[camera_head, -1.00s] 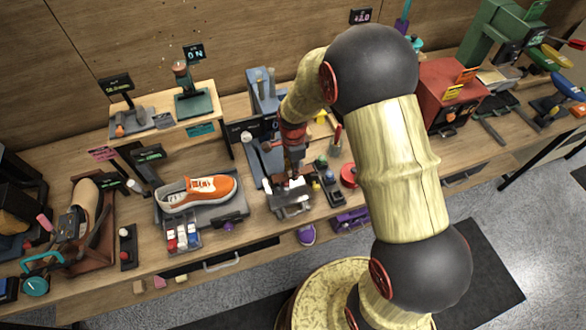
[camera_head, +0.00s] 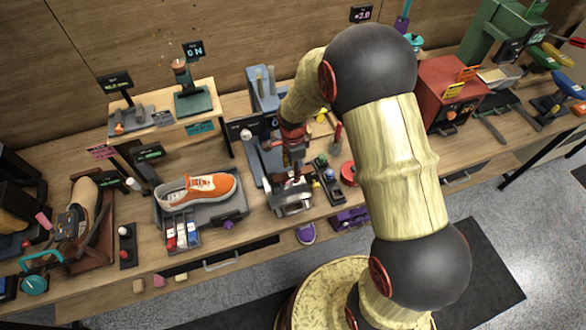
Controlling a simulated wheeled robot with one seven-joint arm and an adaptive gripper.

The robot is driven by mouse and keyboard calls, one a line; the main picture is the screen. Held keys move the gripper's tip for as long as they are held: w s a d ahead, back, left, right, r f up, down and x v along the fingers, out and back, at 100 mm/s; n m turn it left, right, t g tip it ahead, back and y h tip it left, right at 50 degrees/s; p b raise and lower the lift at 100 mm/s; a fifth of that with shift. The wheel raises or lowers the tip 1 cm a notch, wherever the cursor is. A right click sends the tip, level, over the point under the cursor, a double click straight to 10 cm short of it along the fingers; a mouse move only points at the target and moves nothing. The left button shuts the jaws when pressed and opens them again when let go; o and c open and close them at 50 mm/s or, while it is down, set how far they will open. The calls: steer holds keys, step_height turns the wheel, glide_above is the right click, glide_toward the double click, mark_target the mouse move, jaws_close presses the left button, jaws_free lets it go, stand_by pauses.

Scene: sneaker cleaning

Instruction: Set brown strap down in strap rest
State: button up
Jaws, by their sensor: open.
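My gripper (camera_head: 293,168) is open, pointing down just above a grey metal fixture (camera_head: 291,201) at the middle of the bench. The fingertips are small and dark here, and I cannot tell whether they touch anything. I cannot make out a brown strap for certain near the gripper. At the left, a brown board (camera_head: 79,262) carries a tan shoe form with a dark band over it. I cannot tell which fixture is the strap rest.
An orange sneaker (camera_head: 212,184) sits on a grey stand left of my gripper. A tray of small bottles (camera_head: 183,235) is in front of it. A red box (camera_head: 446,97) stands to the right, and a raised wooden shelf (camera_head: 162,123) behind left.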

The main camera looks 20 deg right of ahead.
steer(key=shift+r, duration=0.1)
steer(key=shift+r, duration=3.6)
